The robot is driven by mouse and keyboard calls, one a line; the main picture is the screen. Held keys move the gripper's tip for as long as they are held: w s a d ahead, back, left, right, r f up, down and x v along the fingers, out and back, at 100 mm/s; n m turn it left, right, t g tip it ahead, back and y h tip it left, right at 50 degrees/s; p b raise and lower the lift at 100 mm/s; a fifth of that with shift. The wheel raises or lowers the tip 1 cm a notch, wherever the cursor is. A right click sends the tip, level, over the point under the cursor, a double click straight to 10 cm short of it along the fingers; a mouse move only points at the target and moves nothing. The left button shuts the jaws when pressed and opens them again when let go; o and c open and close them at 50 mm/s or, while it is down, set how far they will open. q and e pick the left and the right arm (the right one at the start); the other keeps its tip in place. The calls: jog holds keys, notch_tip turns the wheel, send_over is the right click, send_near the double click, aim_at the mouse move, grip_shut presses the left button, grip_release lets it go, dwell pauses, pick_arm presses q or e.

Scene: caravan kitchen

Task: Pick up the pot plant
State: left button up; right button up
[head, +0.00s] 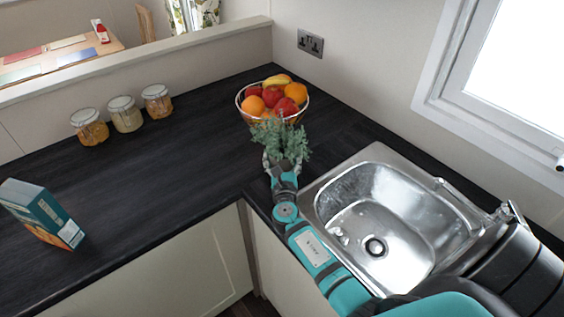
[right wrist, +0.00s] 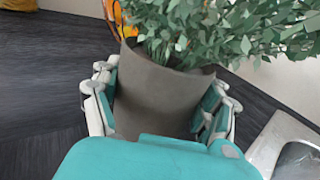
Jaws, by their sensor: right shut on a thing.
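The pot plant has bushy grey-green leaves and stands on the dark counter's corner side, in front of the fruit bowl; in the head view its leaves (head: 280,138) show above my right gripper (head: 279,168). In the right wrist view the plant's grey-brown pot (right wrist: 165,92) sits between the two fingers of my right gripper (right wrist: 160,105), one finger on each side. The right gripper is shut on the pot. The pot looks upright or nearly so. I cannot tell whether its base touches the counter. My left gripper is not in view.
A fruit bowl (head: 245,112) stands just behind the plant. A steel sink (head: 350,175) with a tap (head: 462,198) lies to the right. Three jars (head: 124,114) stand at the back left, and a box (head: 42,212) at the left. The counter (head: 160,185) between is clear.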

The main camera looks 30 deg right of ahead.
jog(key=c, duration=0.7)
jog(key=shift+c, duration=0.4)
jog(key=shift+r, duration=0.1)
